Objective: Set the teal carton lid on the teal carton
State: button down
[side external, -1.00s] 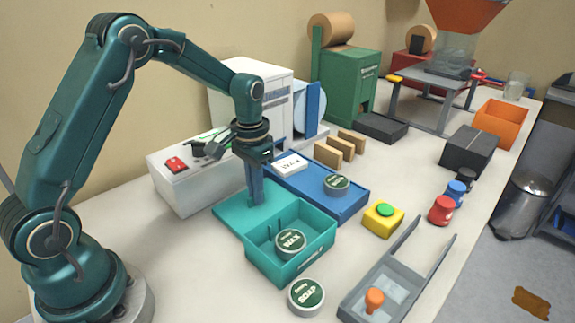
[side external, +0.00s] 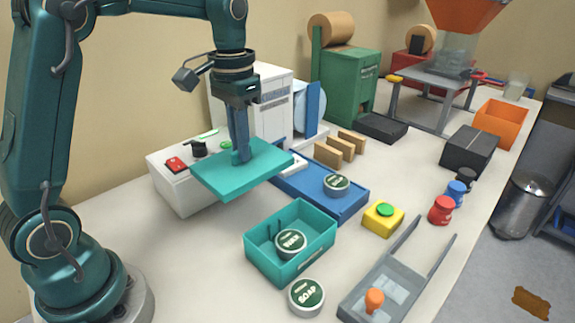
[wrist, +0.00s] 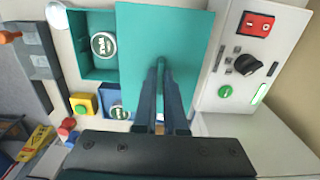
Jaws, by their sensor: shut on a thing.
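The teal carton lid (side external: 242,172) is a flat teal plate held in the air, behind and to the left of the open carton in the side view. My gripper (side external: 240,155) is shut on it from above; the lid also fills the middle of the wrist view (wrist: 165,40). The teal carton (side external: 290,268) stands open on the table, with a round green-topped wax tin (side external: 291,243) inside. In the wrist view the carton (wrist: 93,71) lies left of the lid, which may hide part of it.
A soap tin (side external: 306,297) stands in front of the carton. A blue tray (side external: 345,208) with another tin (side external: 337,184) lies behind it. A yellow block with a green button (side external: 383,219) and a grey sealer-like frame (side external: 385,285) are to the right. A white control box (side external: 180,190) is at the left.

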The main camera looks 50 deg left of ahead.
aim_at(235, 167)
jog(key=r, duration=0.1)
jog(key=s+r, duration=0.2)
jog(key=shift+d+r, duration=0.1)
jog(key=shift+d, duration=0.2)
jog(key=shift+d+r, duration=0.2)
jog(key=shift+d, duration=0.05)
jog(key=shift+w+d+f, duration=0.4)
jog(key=shift+d+f, duration=1.4)
jog(key=shift+d, duration=0.05)
jog(key=shift+w+d+f, duration=0.4)
jog(key=shift+d+f, duration=1.35)
jog(key=shift+d, duration=0.05)
jog(key=shift+w+d+f, duration=0.4)
jog(key=shift+d+f, duration=1.4)
jog(key=shift+d, duration=0.05)
jog(key=shift+f, duration=0.1)
jog(key=shift+f, duration=0.25)
jog(key=c, duration=1)
grip_release()
